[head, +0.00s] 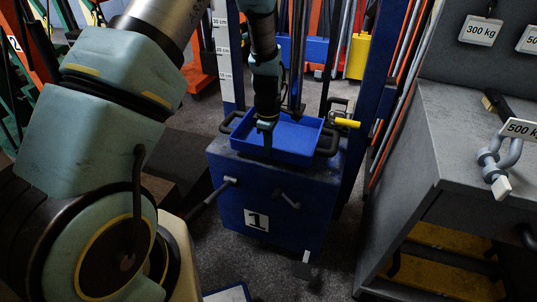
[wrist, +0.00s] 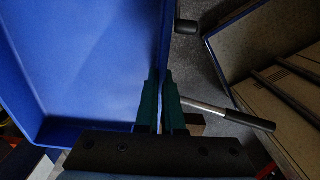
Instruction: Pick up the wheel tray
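The wheel tray (head: 290,155) is a shallow blue open box with black side handles. It sits level on top of a dark blue trolley jack body (head: 240,185) marked 1. The tray looks empty where I can see into it. My gripper (head: 266,140) points down at the tray's near wall in the head view. In the wrist view, the tray (wrist: 80,60) fills the left side. My gripper's fingers (wrist: 161,85) are on either side of its wall, close together, with the wall between them.
A grey bench (head: 450,120) with weight tags and a shackle (head: 497,165) stands at the right. Blue posts flank the tray. A yellow-ended lever (head: 347,123) sticks out beside its right side. A metal rod (wrist: 225,112) lies near the fingers in the wrist view.

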